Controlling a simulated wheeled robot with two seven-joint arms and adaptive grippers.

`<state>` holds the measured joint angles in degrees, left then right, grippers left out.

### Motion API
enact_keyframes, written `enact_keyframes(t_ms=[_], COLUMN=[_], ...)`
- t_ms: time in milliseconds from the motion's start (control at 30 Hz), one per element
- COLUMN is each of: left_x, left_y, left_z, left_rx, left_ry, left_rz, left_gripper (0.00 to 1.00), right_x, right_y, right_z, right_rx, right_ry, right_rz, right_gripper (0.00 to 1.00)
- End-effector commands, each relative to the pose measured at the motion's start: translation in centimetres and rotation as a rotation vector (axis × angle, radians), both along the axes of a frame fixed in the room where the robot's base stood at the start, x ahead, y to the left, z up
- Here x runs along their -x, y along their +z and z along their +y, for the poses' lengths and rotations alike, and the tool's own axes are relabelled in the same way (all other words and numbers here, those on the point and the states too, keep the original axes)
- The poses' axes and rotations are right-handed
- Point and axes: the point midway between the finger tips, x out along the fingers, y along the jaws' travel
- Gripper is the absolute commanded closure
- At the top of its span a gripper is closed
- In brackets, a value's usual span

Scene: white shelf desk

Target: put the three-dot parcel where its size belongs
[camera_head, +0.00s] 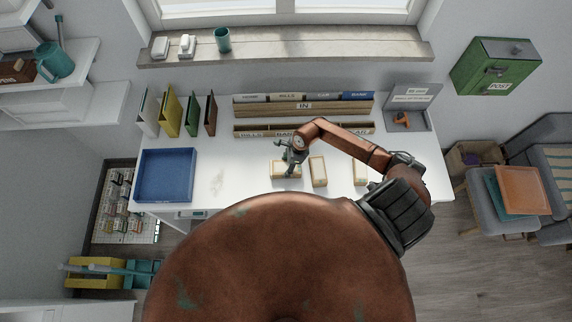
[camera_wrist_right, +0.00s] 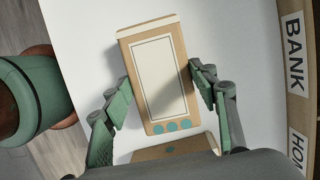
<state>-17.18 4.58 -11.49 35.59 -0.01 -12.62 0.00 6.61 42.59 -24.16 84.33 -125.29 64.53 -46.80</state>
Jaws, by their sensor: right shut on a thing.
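The three-dot parcel (camera_wrist_right: 158,85) is a tan box with a pale framed label and three teal dots along one short edge in the right wrist view. My right gripper (camera_wrist_right: 162,88) is shut on its long sides. In the head view this parcel (camera_head: 278,174) is the leftmost of three on the white desk, with my right gripper (camera_head: 289,172) over it. I cannot tell whether it is lifted. A second parcel (camera_head: 318,172) stands just right of it and a third (camera_head: 360,173) farther right, partly behind my arm. My left gripper is out of view.
A blue tray (camera_head: 166,176) lies at the desk's left. Labelled wooden sorters (camera_head: 303,108) line the back, beside upright folders (camera_head: 170,112). A grey board (camera_head: 412,97) stands at the back right. A green post box (camera_head: 497,68) hangs on the right wall. Desk between tray and parcels is clear.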

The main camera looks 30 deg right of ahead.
Motion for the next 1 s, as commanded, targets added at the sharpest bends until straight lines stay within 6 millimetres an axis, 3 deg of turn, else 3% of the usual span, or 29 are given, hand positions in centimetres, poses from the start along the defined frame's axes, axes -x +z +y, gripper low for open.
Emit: enact_keyframes(t_ms=[267, 300, 533, 833, 1000], left_x=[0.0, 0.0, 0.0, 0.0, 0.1], left_y=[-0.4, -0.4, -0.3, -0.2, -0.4], left_z=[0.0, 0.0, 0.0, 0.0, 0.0], left_rx=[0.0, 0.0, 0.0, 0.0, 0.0], left_ry=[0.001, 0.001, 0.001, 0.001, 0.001], left_rz=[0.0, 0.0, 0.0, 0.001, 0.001], left_gripper=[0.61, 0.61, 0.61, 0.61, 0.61], right_x=[0.0, 0.0, 0.0, 0.0, 0.1], right_y=[-0.3, -0.3, -0.2, -0.1, 1.3], right_z=[0.0, 0.0, 0.0, 0.0, -0.5], right_rx=[0.001, 0.001, 0.0, 0.0, 0.004], right_ry=[0.001, 0.001, 0.0, 0.0, 0.003], right_rz=[-0.001, 0.0, 0.0, 0.0, -0.003], right_gripper=[0.81, 0.45, 0.29, 0.29, 0.29])
